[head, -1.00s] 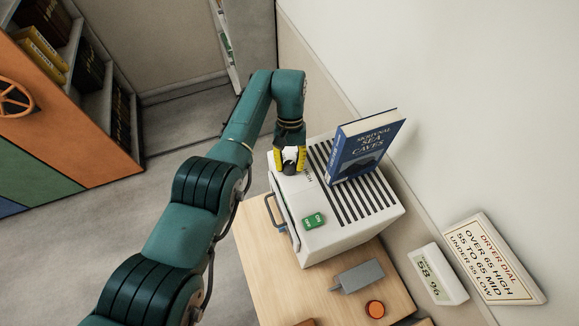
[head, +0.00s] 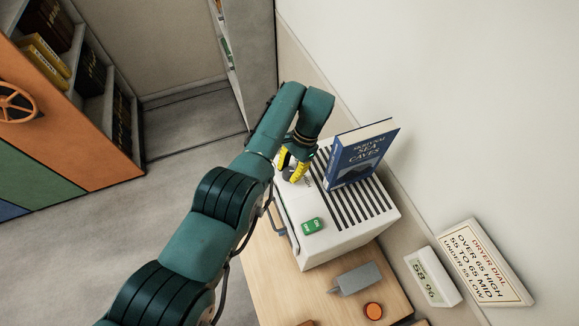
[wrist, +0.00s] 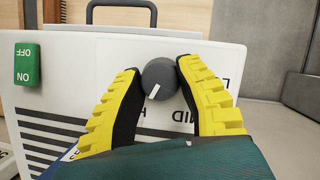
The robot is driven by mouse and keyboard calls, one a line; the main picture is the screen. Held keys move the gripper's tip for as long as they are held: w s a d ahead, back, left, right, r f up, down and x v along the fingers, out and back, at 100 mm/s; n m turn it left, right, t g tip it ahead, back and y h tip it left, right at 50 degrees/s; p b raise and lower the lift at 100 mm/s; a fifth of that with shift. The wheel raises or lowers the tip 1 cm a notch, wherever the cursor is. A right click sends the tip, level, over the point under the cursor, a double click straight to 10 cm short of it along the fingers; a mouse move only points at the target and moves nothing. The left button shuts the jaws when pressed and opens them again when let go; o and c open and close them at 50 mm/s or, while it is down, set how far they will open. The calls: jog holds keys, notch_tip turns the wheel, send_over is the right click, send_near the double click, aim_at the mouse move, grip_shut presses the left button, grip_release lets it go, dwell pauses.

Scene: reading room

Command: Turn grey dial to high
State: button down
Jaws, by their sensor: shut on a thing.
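The grey dial (wrist: 160,79) sits on the white dryer's top (head: 348,232). In the wrist view it is between the two yellow-and-black fingers of my gripper (wrist: 159,70), which are shut on its sides. The dial's white pointer line aims down and left in that view, toward a partly hidden label ending in H. Part of the MID label shows at the lower right, and an L further right. In the head view my gripper (head: 292,172) reaches down to the dial at the dryer's far left corner, tilted.
A blue book (head: 362,154) stands on the dryer's slotted top, close to my gripper. A green ON/OFF switch (head: 312,226) is on the near part. A grey box (head: 357,278) and an orange button (head: 373,311) are on the table. A meter (head: 433,277) reads 58 beside the dial sign (head: 486,262).

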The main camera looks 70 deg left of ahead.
jog(key=shift+s+f+m, duration=0.1)
jog(key=shift+f+m, duration=0.1)
jog(key=shift+m, duration=0.3)
jog(key=c, duration=0.6)
grip_release()
jog(key=shift+r, duration=0.1)
jog(key=shift+y, duration=0.3)
jog(key=v, duration=0.7)
jog(key=shift+r, duration=0.2)
